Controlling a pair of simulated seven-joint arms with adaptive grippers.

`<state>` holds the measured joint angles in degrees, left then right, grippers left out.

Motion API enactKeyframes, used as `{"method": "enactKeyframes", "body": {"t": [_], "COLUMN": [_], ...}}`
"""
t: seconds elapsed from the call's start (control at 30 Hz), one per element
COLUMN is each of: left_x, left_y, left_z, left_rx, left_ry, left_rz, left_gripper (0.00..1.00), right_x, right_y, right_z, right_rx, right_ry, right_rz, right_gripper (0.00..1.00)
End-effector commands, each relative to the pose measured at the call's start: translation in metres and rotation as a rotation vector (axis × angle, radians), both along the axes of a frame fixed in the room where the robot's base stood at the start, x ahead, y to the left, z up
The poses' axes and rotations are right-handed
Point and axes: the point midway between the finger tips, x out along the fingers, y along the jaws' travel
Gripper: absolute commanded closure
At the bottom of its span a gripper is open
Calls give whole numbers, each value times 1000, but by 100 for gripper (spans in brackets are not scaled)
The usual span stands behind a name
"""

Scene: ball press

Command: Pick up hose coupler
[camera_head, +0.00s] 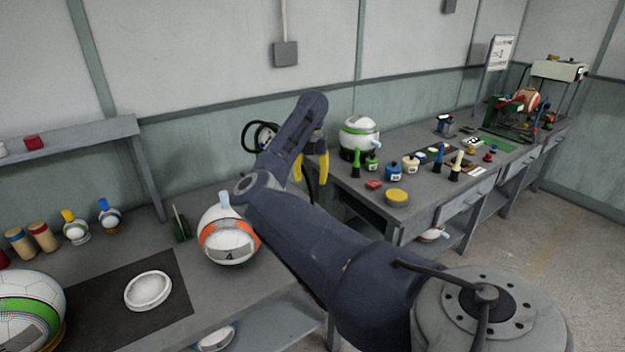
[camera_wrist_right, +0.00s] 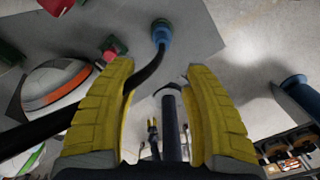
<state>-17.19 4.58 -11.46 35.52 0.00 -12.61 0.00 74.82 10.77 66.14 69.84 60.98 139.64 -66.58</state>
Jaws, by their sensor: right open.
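A blue hose coupler (camera_wrist_right: 161,33) sits at the end of a black hose (camera_wrist_right: 148,73) in the right wrist view. It is beyond my right gripper's fingertips, above the middle of the gap, and not visibly held. My right gripper (camera_wrist_right: 158,68) is open, its two yellow fingers apart. In the head view my right gripper (camera_head: 311,178) points down between the two benches, and I cannot make out the coupler there. A black hose loop (camera_head: 259,135) shows beside the arm. A dark upright cylinder (camera_wrist_right: 171,120) shows between the fingers.
An orange-striped ball (camera_head: 229,240) stands on the near bench, left of my right arm. The right bench (camera_head: 440,198) carries a green-striped ball (camera_head: 359,133), several bottles and a yellow-topped tin (camera_head: 397,196).

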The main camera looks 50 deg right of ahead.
Motion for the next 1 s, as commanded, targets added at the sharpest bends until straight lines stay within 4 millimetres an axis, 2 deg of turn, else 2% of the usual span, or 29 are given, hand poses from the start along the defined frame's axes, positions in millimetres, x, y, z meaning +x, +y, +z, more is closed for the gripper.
{"method": "enactKeyframes", "body": {"t": [0.5,0.7,1.0], "left_x": [0,0,1], "left_y": [0,0,-1], "left_z": [0,0,0], "left_rx": [0,0,-1], "left_ry": [0,0,-1], "left_rz": [0,-1,0], "left_gripper": [57,57,57], "right_x": [-2,-2,-3], "right_y": [-1,0,0], "right_z": [-89,-108,-123], "right_rx": [-3,-2,-3], "right_ry": [7,4,6], "right_rz": [1,0,0], "right_gripper": [50,50,50]}}
